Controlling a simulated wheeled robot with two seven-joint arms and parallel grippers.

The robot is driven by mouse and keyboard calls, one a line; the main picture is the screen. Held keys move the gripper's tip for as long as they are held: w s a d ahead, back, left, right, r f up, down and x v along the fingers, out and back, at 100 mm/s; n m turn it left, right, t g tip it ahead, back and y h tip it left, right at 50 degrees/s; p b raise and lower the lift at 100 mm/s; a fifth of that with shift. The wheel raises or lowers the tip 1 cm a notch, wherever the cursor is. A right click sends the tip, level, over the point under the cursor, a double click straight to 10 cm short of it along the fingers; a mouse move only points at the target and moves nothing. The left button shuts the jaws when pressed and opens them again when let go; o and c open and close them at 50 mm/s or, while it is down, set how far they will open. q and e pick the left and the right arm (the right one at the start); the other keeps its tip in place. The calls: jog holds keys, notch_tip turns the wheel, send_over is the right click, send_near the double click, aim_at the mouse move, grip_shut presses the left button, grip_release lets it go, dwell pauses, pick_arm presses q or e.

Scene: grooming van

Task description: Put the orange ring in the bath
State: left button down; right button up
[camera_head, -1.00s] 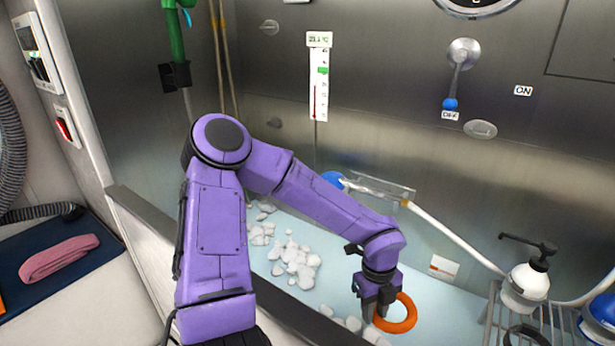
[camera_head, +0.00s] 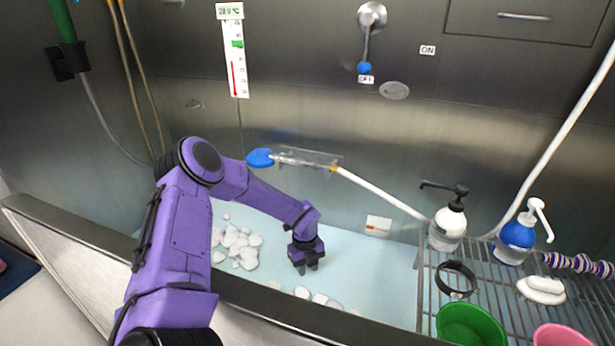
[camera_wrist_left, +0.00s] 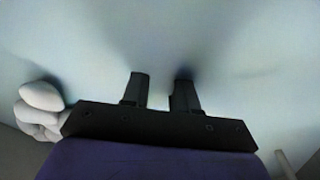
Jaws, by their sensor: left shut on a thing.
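My left gripper (camera_head: 306,268) points down low in the bath (camera_head: 375,290), with its fingertips at the pale blue water. The left wrist view shows its two dark fingers (camera_wrist_left: 160,92) a small gap apart, with their tips at or in the pale surface. My right gripper is not in view.
White foam clumps (camera_head: 236,246) float left of the gripper, and more lie near the front rim. A wire rack (camera_head: 428,300) at the right holds a white pump bottle (camera_head: 447,228), a blue bottle (camera_head: 516,238) and a green bowl (camera_head: 470,325). A shower head (camera_head: 260,158) lies along the back wall.

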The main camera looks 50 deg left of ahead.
pick_arm(q)
jog(key=shift+w+f, duration=0.1)
jog(key=shift+f, duration=0.35)
jog(key=shift+f, duration=0.2)
jog(key=c, duration=0.9)
grip_release()
jog(key=shift+o, duration=0.2)
jog(key=shift+r, duration=0.1)
jog(key=shift+r, duration=0.25)
notch_tip(320, 180, up, 12)
jog(key=a+p, duration=0.1)
jog(key=shift+w+a, duration=0.15)
jog(key=shift+a, duration=0.05)
